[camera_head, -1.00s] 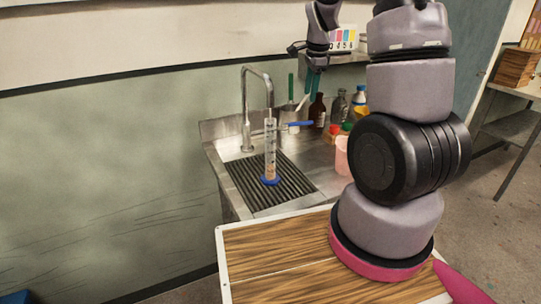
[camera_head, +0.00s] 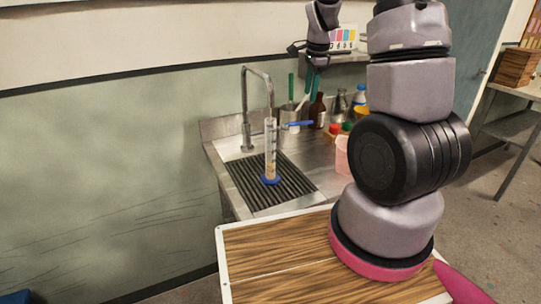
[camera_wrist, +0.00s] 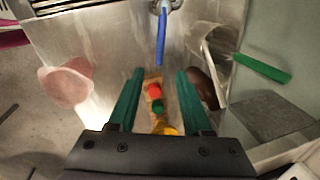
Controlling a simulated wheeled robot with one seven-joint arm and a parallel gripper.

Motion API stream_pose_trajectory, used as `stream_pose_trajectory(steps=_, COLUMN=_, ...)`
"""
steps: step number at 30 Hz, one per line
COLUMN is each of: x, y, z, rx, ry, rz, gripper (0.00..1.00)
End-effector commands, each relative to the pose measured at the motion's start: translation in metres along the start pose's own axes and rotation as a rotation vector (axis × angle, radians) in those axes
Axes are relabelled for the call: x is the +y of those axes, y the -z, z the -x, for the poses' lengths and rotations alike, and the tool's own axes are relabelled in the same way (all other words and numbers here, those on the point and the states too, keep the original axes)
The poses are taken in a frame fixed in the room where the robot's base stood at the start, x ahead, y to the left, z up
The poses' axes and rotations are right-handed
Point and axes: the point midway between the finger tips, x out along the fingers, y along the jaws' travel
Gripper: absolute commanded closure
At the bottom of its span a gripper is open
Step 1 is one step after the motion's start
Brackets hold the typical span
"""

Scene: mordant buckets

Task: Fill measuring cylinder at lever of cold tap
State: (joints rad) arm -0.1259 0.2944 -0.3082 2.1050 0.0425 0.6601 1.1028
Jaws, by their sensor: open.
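The clear measuring cylinder (camera_head: 271,150) stands upright on its blue base on the sink's dark ribbed grate, under the spout of the metal tap (camera_head: 246,105). Its fill level is too small to read surely. The tap's blue lever (camera_head: 299,124) points right in the head view. It also shows as a blue bar (camera_wrist: 161,38) at the top centre of the wrist view. My gripper (camera_wrist: 160,73) is open and empty, with its green fingers apart. The lever lies ahead of the fingertips, roughly centred between them, not visibly touched. In the head view my gripper (camera_head: 310,80) is above and behind the lever.
A pink beaker (camera_wrist: 66,86) stands left of my fingers in the wrist view. Red- and green-topped items (camera_wrist: 154,95) lie below the gap. A wooden board (camera_head: 275,260) is in front.

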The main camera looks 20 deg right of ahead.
Motion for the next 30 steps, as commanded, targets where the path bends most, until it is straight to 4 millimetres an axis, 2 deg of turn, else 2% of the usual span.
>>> stream_pose_trajectory(steps=20, x=0.001, y=-0.004, z=-0.003, rx=0.000, ry=-0.002, rz=0.000, gripper=0.51)
stream_pose_trajectory(steps=23, x=0.001, y=-0.004, z=-0.013, rx=0.000, ry=-0.004, rz=0.000, gripper=0.51)
stream_pose_trajectory(steps=30, x=0.002, y=-0.004, z=-0.058, rx=0.000, ry=-0.006, rz=-0.001, gripper=0.51)
